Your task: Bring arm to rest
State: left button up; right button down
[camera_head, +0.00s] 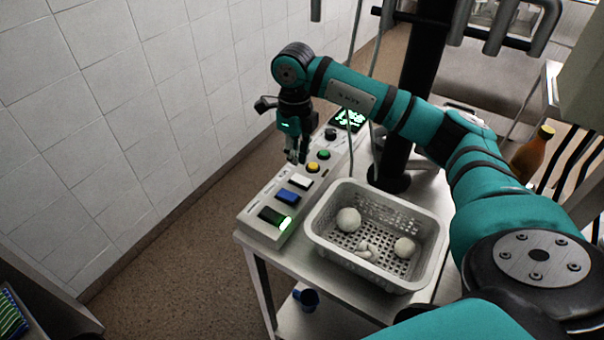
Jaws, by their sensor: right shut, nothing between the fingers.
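My right arm (400,110) is teal and black. It comes in from the lower right and arches over the cart to the control panel. My right gripper (296,158) hangs pointing down above the panel, close to its buttons, shut with nothing in it. Whether its fingertips touch the panel I cannot tell. My left gripper does not show.
A grey perforated basket (432,262) holding a few pale lumps stands on the metal cart (300,268). The panel (262,233) has several coloured buttons and switches. A black post (392,180) rises behind the basket. An amber bottle (532,155) stands at right. A tiled wall (110,110) is at left.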

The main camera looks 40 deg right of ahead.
jog(key=shift+r+p, duration=0.35)
jog(key=shift+r, duration=0.6)
